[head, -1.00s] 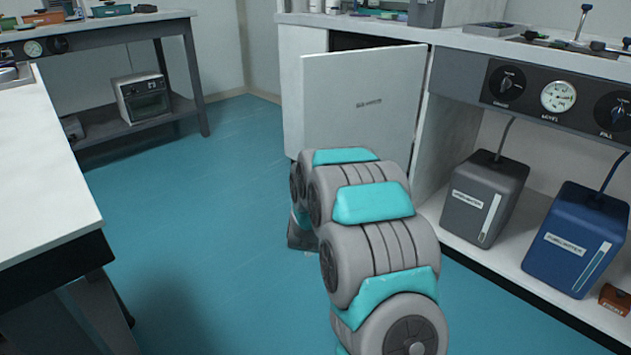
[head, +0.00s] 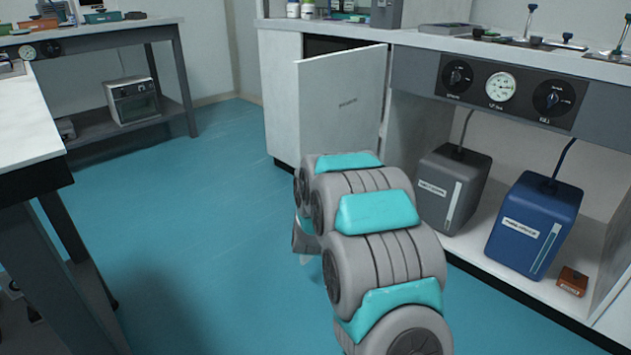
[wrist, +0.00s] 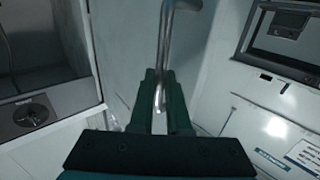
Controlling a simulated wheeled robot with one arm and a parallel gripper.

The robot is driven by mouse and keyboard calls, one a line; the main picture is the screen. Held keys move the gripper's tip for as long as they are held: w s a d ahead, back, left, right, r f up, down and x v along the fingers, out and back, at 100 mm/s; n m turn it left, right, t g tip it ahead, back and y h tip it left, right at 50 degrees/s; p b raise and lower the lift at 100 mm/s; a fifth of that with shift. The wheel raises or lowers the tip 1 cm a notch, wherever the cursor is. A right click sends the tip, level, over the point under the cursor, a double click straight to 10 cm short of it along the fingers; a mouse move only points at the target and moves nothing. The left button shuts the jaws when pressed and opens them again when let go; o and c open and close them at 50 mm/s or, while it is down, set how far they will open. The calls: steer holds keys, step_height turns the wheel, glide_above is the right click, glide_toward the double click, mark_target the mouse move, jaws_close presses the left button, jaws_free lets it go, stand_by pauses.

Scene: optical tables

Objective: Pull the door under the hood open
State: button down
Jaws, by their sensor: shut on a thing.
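The white cabinet door (head: 340,105) stands partly open, swung out from the cabinet under the counter, with a dark gap behind its top edge. In the head view my own arm hides the gripper, the handle and the door's lower part.
An open bay right of the door holds a grey canister (head: 452,190) and a blue canister (head: 535,225). A dial panel (head: 505,90) is above them. A white-topped table (head: 35,125) stands at the left. Blue floor (head: 190,210) is clear between.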

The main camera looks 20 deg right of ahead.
steer(key=shift+r, duration=0.1)
steer(key=c, duration=0.9)
jaws_free()
steer(key=shift+d, duration=0.1)
steer(key=shift+s, duration=0.1)
steer(key=v, duration=0.7)
steer(key=shift+s+a, duration=0.2)
steer(key=shift+s, duration=0.1)
steer(key=shift+p, duration=0.3)
